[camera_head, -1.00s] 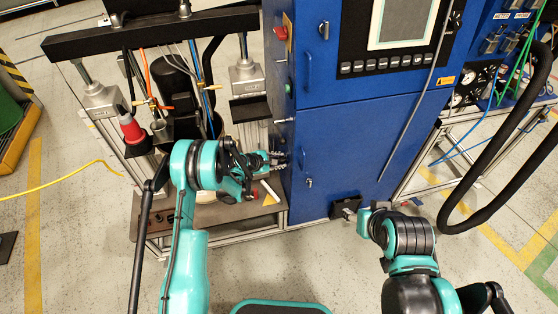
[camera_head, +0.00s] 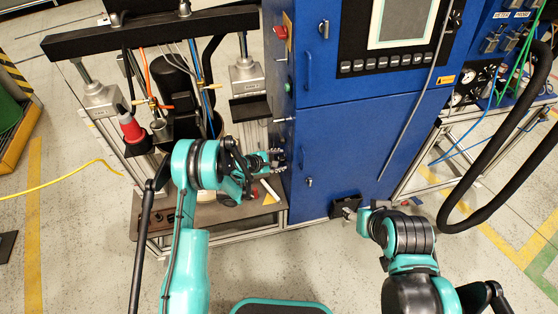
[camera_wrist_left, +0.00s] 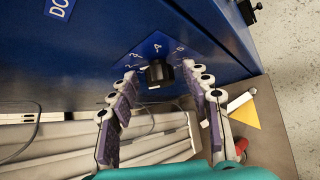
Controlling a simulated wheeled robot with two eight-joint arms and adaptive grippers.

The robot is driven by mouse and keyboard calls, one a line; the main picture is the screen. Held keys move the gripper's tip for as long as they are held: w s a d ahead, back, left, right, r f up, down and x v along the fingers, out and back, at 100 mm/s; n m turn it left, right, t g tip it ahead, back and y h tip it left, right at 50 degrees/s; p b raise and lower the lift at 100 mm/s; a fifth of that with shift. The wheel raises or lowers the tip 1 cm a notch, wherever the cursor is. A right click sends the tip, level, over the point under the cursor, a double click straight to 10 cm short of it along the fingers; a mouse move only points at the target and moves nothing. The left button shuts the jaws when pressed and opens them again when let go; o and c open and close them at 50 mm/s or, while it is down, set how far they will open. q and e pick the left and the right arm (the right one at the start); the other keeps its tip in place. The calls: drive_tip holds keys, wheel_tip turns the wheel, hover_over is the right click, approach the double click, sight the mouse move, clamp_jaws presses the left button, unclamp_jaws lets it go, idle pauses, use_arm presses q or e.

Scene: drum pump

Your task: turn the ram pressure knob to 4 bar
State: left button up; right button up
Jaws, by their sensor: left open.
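In the left wrist view, the ram pressure knob (camera_wrist_left: 158,73) is a black knob on a blue dial plate with white marks, on the side of the blue cabinet (camera_wrist_left: 95,60). My left gripper (camera_wrist_left: 160,92) is open, with its padded fingers on either side of the knob, in front of it and apart from it as far as I can tell. In the head view my left gripper (camera_head: 278,161) is at the left side of the cabinet (camera_head: 345,150), and the knob is hidden there. My right gripper (camera_head: 350,211) is low before the cabinet's front; its fingers are too small to read.
The pump frame with its dark crossbar (camera_head: 150,34) stands left of the cabinet. A yellow piece (camera_wrist_left: 245,115) lies on the base plate by my left gripper. Thick black hoses (camera_head: 500,150) hang at the right. The front floor is mostly open.

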use_arm(q)
drive_tip(key=v, duration=1.2)
